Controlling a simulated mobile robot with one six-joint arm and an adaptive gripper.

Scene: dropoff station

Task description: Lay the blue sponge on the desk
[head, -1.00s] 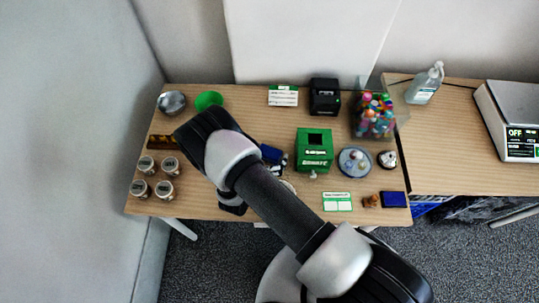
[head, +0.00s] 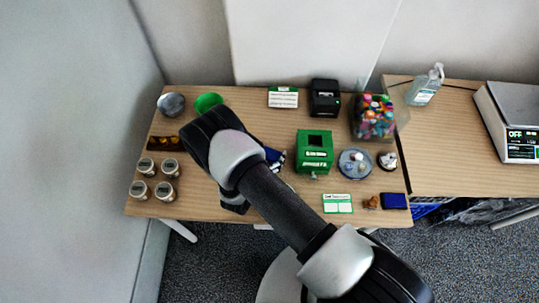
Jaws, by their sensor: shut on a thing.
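My arm reaches over the left part of the desk (head: 230,105), and its links cover what lies beneath. I cannot see my gripper's fingers or anything between them. I cannot make out the blue sponge for certain. A small blue patch (head: 273,156) shows at the right edge of my arm, mostly hidden, and I cannot tell what it belongs to. A dark blue flat block (head: 394,201) lies at the desk's front right corner.
Several lidded jars (head: 140,189) stand at the left, with a green bowl (head: 208,101) behind. A green box (head: 315,150), a black printer (head: 325,98), a clear bin of coloured items (head: 373,118) and a round blue tray (head: 355,162) occupy the right. Bare wood shows at the front middle.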

